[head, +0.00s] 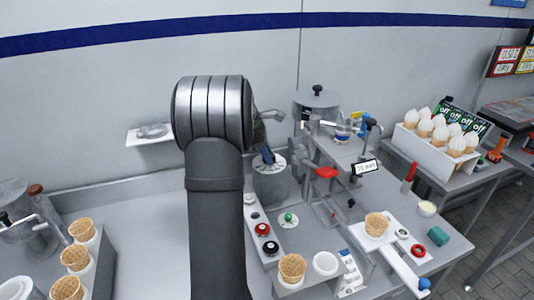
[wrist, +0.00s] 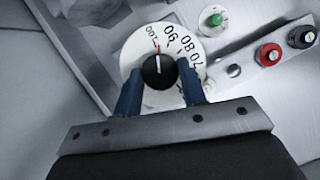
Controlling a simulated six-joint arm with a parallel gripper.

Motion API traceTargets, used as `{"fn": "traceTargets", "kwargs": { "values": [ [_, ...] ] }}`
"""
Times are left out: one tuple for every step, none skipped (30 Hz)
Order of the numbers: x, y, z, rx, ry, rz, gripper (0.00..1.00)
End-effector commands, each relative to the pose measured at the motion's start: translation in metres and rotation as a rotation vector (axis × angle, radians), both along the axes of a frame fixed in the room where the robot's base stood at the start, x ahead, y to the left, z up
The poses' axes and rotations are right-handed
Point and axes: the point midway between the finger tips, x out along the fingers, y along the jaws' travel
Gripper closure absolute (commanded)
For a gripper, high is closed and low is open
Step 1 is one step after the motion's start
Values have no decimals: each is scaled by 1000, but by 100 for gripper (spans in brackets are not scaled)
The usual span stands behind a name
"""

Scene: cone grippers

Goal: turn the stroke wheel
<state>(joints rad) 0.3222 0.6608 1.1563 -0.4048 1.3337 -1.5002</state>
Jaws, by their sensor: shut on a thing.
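The stroke wheel (wrist: 178,42) is a white round dial with black numbers, 100, 90, 80 and 70 among them, and a black knob (wrist: 159,71) at its centre. A red mark by the knob points near the 100. My gripper (wrist: 160,88) is shut on the wheel, with one blue finger on each side of the knob. The fingers cover the lower left and lower right of the dial. In the head view the wheel (head: 276,165) sits on top of a grey cylinder, with my gripper (head: 268,156) at it, partly hidden by my arm.
A green button (head: 288,217) and a red button (head: 262,229) sit near the wheel on the machine. A red lever (head: 326,172) stands right of it. Waffle cones (head: 292,267) stand in front and at the left. A cone tray (head: 433,150) is at right.

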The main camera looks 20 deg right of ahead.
Motion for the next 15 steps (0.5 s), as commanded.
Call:
{"fn": "traceTargets", "kwargs": {
  "values": [
    [1,0,0,1,-1,-36,85],
    [1,0,0,1,-1,-61,85],
    [2,0,0,1,-1,-97,85],
    [2,0,0,1,0,-126,85],
    [2,0,0,1,-1,-153,85],
    [3,0,0,1,-1,-191,85],
    [3,0,0,1,-1,-219,85],
    [3,0,0,0,-1,-248,85],
    [3,-1,0,0,-2,-286,85],
    [3,-1,0,1,-1,-316,85],
    [4,-1,0,0,-2,-344,85],
    [4,-1,0,0,-2,-383,85],
    [4,-1,0,0,-1,-410,85],
    [4,-1,0,1,-3,-439,85],
    [5,-1,0,1,-1,-477,85]
  ]
}}
